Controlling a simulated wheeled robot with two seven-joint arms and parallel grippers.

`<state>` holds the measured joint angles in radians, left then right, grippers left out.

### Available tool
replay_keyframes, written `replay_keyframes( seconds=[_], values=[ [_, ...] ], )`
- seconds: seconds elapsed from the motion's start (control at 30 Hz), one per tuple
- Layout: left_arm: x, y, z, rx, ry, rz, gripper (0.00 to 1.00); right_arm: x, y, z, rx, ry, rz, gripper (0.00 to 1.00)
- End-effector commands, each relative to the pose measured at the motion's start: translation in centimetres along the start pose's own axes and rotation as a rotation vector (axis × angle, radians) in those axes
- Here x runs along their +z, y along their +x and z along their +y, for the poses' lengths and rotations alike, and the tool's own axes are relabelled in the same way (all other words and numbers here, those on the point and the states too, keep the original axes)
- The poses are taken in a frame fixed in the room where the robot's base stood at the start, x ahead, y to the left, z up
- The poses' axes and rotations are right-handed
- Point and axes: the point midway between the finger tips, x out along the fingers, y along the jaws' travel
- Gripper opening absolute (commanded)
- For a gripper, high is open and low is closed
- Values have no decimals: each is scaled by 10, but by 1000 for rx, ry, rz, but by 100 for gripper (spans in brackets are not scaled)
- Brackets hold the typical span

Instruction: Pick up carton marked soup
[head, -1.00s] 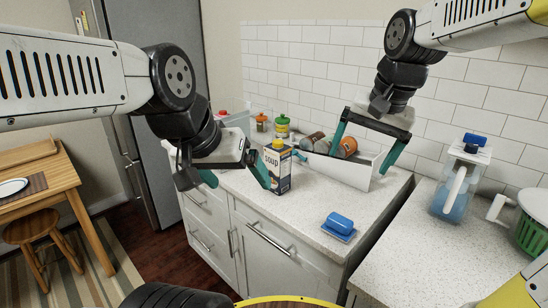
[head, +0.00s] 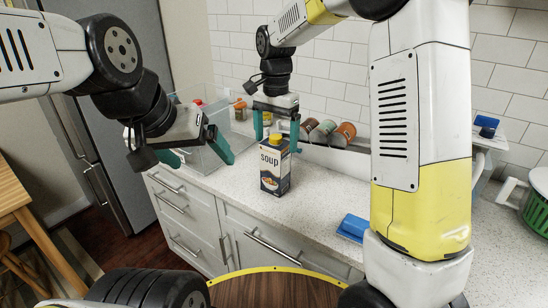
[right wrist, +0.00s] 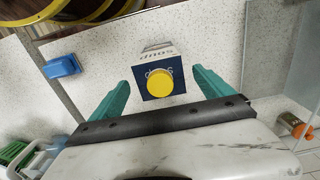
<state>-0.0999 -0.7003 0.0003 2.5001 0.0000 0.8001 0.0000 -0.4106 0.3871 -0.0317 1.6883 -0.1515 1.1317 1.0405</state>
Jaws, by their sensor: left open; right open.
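The soup carton (head: 275,168) stands upright on the counter in the head view, dark blue and white with a yellow cap and the word soup on its front. In the right wrist view its top (right wrist: 160,82) shows from above, between and just beyond the fingertips. My right gripper (head: 276,145) is open at the carton's upper part, one teal finger on each side. It also shows in the right wrist view (right wrist: 160,82), with gaps between fingers and carton. My left gripper (head: 203,160) is open and empty, left of the carton.
A clear-walled bin (head: 206,158) stands left of the carton, near my left gripper. A white rack (head: 345,158) with several cans (head: 345,133) lies behind. A blue butter dish (head: 352,227) sits to the right. The counter in front of the carton is clear.

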Motion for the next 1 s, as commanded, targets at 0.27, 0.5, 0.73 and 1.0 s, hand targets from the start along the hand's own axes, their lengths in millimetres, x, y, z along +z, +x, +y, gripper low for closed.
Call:
replay_keyframes(
  seconds=[0.27, 0.5, 0.73, 1.0],
  values=[
    [0, 0, 0, 0, 0, 0, 91, 0, 40, -1, 2, -1, -1, 91],
    [0, 0, 0, 0, 0, 0, 91, 0, 49, -1, -1, -1, 0, 91],
    [0, 0, 0, 0, 0, 0, 91, 0, 49, -1, -1, -1, 0, 65],
    [0, 0, 0, 0, 0, 0, 91, 0, 49, -1, -1, -1, 0, 12]
  ],
)
